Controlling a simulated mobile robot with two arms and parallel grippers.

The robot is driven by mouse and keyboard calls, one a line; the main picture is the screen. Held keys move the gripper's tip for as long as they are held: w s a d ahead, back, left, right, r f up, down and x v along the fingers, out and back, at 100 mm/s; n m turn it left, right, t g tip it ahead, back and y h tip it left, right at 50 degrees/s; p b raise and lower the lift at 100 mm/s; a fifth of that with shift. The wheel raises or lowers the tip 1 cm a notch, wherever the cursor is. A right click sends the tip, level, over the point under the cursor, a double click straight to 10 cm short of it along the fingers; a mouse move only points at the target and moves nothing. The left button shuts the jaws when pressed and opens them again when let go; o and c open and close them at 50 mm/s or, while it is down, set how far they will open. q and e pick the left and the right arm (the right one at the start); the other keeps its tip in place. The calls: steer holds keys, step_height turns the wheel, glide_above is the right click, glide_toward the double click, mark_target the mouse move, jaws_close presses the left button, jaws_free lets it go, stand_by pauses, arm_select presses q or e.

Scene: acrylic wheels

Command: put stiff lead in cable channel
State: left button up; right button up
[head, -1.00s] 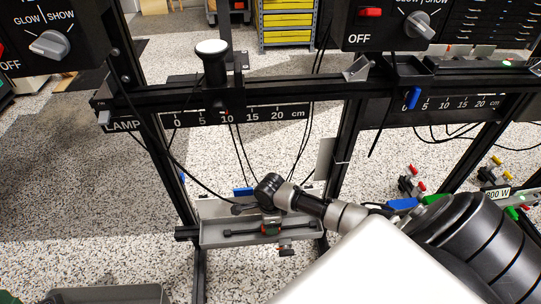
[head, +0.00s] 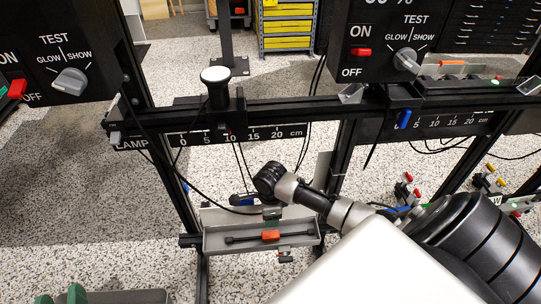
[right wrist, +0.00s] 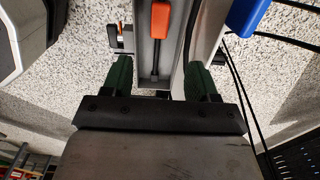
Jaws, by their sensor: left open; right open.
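The stiff lead (head: 245,239) is a straight black rod with an orange middle and dark ends. It lies lengthwise in a shallow grey channel (head: 214,243) low on the stand in the head view. In the right wrist view the lead's orange part (right wrist: 160,22) and black rod show between grey walls. My right gripper (right wrist: 159,82) is open, its green fingers spaced to either side of the lead. In the head view its arm comes down behind the lead, and its fingers are hardly visible.
Above the channel runs a black rail with a centimetre scale (head: 230,136) and a white-topped knob (head: 215,75). Thin black cables hang around the stand. A blue piece (right wrist: 247,15) is right of the channel.

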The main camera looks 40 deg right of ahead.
steer(key=s+a+r+n+t+y, duration=0.1)
steer(key=a+r+n+t+y, duration=0.1)
steer(key=a+r+n+t, duration=0.4)
steer(key=s+a+r+n+t+y, duration=0.1)
steer(key=a+r+n+t+y, duration=0.15)
steer(key=a+n, duration=0.7)
steer(key=s+r+n+t, duration=0.2)
steer(key=r+n, duration=0.3)
steer(key=r, duration=0.3)
steer(key=s+r+n+t, duration=0.2)
steer(key=r+n+t, duration=0.3)
steer(key=r, duration=0.3)
steer(key=shift+s+d+r+n+h, duration=0.2)
steer(key=shift+s+r+n+h, duration=0.2)
steer(key=shift+n, duration=0.35)
steer(key=shift+d, duration=0.1)
